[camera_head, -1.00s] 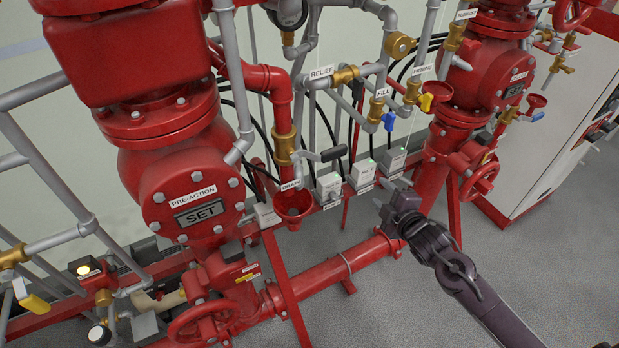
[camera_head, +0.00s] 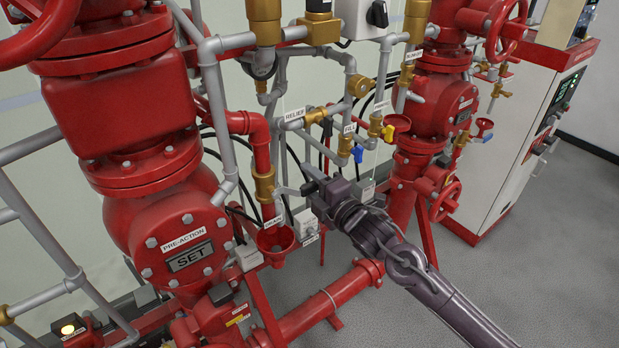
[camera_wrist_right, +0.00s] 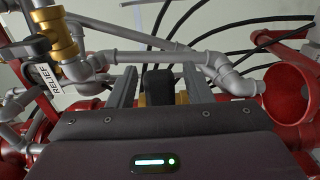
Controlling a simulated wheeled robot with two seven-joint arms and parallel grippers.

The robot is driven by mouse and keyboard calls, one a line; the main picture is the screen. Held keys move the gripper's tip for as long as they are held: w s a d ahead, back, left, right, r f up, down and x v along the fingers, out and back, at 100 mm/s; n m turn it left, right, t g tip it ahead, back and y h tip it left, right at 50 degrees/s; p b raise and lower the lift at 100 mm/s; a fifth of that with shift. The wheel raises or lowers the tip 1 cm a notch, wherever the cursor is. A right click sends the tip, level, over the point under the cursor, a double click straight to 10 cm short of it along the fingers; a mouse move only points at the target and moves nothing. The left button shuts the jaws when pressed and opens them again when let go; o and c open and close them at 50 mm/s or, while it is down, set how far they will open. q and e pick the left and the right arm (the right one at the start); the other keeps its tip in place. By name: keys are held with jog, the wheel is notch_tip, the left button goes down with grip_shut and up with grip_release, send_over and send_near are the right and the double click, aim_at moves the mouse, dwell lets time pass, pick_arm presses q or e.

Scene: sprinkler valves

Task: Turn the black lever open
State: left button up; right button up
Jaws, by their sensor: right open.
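The black lever (camera_wrist_right: 158,84) shows in the right wrist view as a dark upright block between the two grey fingers of my right gripper (camera_wrist_right: 160,88). The fingers are open, with a gap on each side of the lever. In the head view my right gripper (camera_head: 314,187) reaches in from the lower right to the pipes above the drain funnel (camera_head: 276,238). There it covers most or all of the lever, so I cannot tell the lever's angle. My left gripper is not in view.
Grey pipes and the RELIEF label (camera_head: 294,115) are close above the gripper. The blue handle (camera_head: 358,153) and yellow handle (camera_head: 388,133) are to its right. The red PRE-ACTION valve (camera_head: 180,245) is to its left. Open floor (camera_head: 520,270) lies at right.

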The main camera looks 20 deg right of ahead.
jog(key=shift+w+a, duration=0.1)
jog(key=shift+w, duration=0.1)
jog(key=shift+c, duration=0.3)
grip_shut()
